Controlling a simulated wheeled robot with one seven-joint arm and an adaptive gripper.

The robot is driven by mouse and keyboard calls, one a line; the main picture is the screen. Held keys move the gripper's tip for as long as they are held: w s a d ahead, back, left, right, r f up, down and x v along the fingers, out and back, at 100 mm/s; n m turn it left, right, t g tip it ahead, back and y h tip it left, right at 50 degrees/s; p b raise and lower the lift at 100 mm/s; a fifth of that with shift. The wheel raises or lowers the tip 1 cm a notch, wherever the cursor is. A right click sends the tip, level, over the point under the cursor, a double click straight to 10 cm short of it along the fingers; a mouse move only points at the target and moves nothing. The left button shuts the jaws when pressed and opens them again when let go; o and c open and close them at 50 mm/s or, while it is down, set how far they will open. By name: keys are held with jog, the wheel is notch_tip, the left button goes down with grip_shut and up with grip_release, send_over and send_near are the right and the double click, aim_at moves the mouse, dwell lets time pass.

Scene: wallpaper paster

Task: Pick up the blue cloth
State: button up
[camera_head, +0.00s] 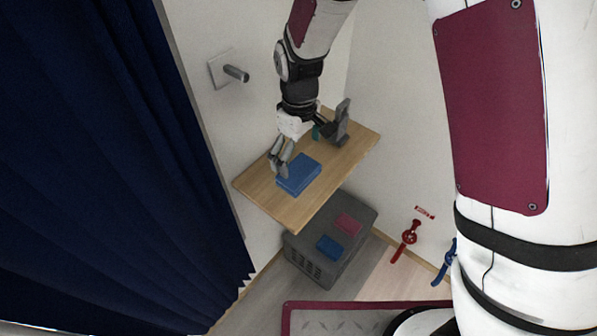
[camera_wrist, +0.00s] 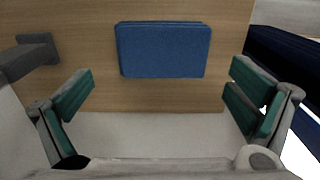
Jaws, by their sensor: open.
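The blue cloth (camera_head: 300,178) is a folded, flat rectangle lying on the wooden shelf (camera_head: 262,194). In the wrist view the cloth (camera_wrist: 164,50) lies on the wood ahead of my fingers, centred between them. My gripper (camera_head: 279,164) is open and empty at the left edge of the cloth in the head view. In the wrist view its green-padded fingers (camera_wrist: 162,72) stand wide apart on both sides, and no cloth is gripped. Whether a finger touches the cloth cannot be told.
A dark grey holder (camera_head: 343,122) stands at the shelf's back end. A wall peg (camera_head: 236,73) is above left, and a dark blue curtain (camera_head: 95,150) hangs left. Below, a grey box (camera_head: 318,271) carries a small blue pad (camera_head: 330,248) and a pink pad (camera_head: 348,223).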

aim_at(299, 169)
jog(key=shift+s+f, duration=0.15)
jog(key=shift+f, duration=3.2)
jog(key=c, duration=0.9)
